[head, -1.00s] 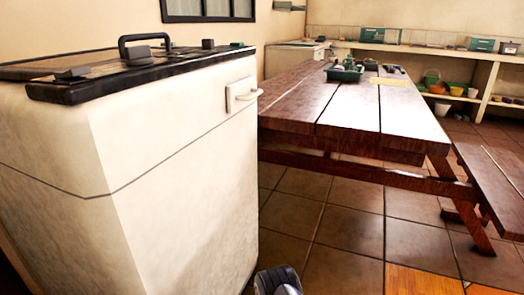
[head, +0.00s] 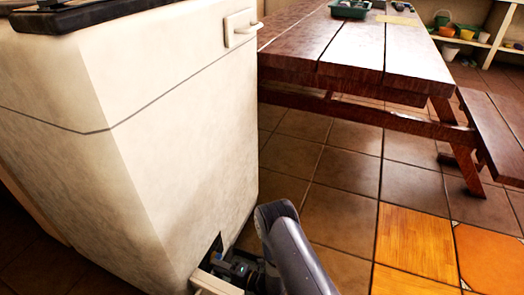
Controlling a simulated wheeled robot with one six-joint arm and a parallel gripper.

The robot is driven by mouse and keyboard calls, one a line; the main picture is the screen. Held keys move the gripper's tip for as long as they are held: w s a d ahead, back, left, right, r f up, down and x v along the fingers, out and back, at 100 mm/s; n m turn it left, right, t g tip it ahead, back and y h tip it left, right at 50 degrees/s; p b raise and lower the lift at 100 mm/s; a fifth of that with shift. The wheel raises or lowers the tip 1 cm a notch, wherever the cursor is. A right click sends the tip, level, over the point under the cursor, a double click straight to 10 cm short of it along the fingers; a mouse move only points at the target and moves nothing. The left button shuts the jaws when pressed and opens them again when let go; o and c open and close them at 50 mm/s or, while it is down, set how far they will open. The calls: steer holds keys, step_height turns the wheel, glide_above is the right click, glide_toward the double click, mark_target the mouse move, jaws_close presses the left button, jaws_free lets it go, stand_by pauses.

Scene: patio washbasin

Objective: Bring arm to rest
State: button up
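My arm (head: 290,250) reaches up from the bottom edge in the head view, a dark grey link bent at a rounded joint. My gripper (head: 232,268) shows small and dark to its left, low by the near corner of the white cabinet. It is partly hidden, and its fingertips are not clear. I cannot tell whether it touches anything or holds anything.
The white cabinet (head: 170,130) stands close on the left, with a handle (head: 243,32) on its upper right. A pale ledge (head: 213,284) juts out low beside a dark gap. A wooden picnic table (head: 350,60) and bench (head: 495,130) stand behind. Tiled floor (head: 335,215) is clear between.

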steer(key=m, duration=0.4)
steer(key=r+m, duration=0.1)
steer(key=m, duration=0.4)
steer(key=w+r+m, duration=0.1)
steer(key=m, duration=0.3)
steer(key=shift+d, duration=0.3)
steer(key=m, duration=0.2)
steer(key=w+m, duration=0.1)
steer(key=m, duration=0.2)
steer(key=shift+d, duration=0.2)
steer(key=p, duration=0.2)
glide_toward(213, 255)
steer(key=shift+w+a+f, duration=0.15)
steer(key=shift+w+a, duration=0.05)
steer(key=shift+a, duration=0.3)
steer(key=shift+d, duration=0.15)
